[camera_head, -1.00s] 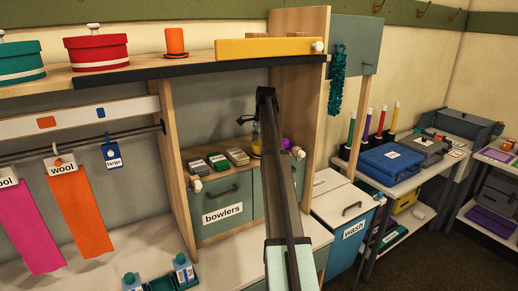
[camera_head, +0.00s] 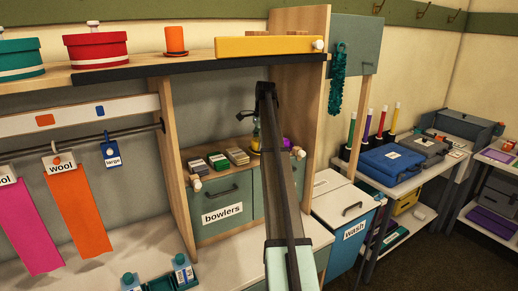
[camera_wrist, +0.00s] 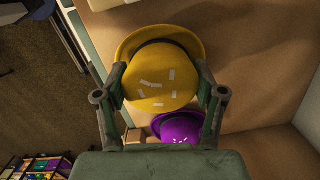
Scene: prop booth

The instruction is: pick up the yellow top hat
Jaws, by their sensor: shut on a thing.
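The yellow hat (camera_wrist: 165,85) fills the middle of the wrist view, with its brim, dark band and white marks on a crown that looks rounded. My gripper (camera_wrist: 161,78) is shut on it, one finger at each side of the crown. In the head view only a sliver of the yellow hat (camera_head: 255,143) shows beside my arm, at the shelf above the bowlers drawer. My arm hides most of it and the gripper there. I cannot tell whether the hat is clear of the shelf.
A purple hat (camera_wrist: 178,128) lies close beside the yellow one. Several small flat boxes (camera_head: 218,160) stand left of it on the drawer unit (camera_head: 222,205). The upper shelf edge (camera_head: 190,65) and an upright wooden panel (camera_head: 300,90) frame this nook.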

